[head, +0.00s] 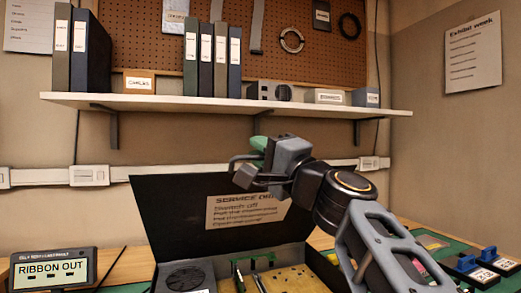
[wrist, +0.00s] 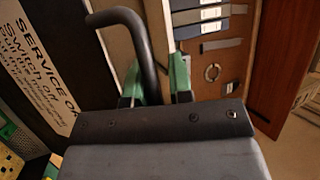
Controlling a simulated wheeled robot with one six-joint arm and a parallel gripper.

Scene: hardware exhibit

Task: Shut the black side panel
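The black side panel (head: 170,215) stands raised and tilted back behind an open black case (head: 325,272), with a "SERVICE" label on the face toward me. The panel also fills the left of the wrist view (wrist: 20,60). A dark curved handle (wrist: 126,18) shows in the wrist view and in the head view (head: 240,157) by the panel's upper edge. My gripper (wrist: 155,88) has its green fingers apart, with the handle running between them and a small gap at its right. In the head view my gripper (head: 257,146) is above the panel's top edge. Actual contact is unclear.
Inside the case are a fan (head: 186,277), green clips and a yellow board (head: 290,278). A "RIBBON OUT" display (head: 52,269) stands at left. A shelf (head: 240,103) with binders and boxes is above. Blue-black blocks (head: 490,259) sit at right.

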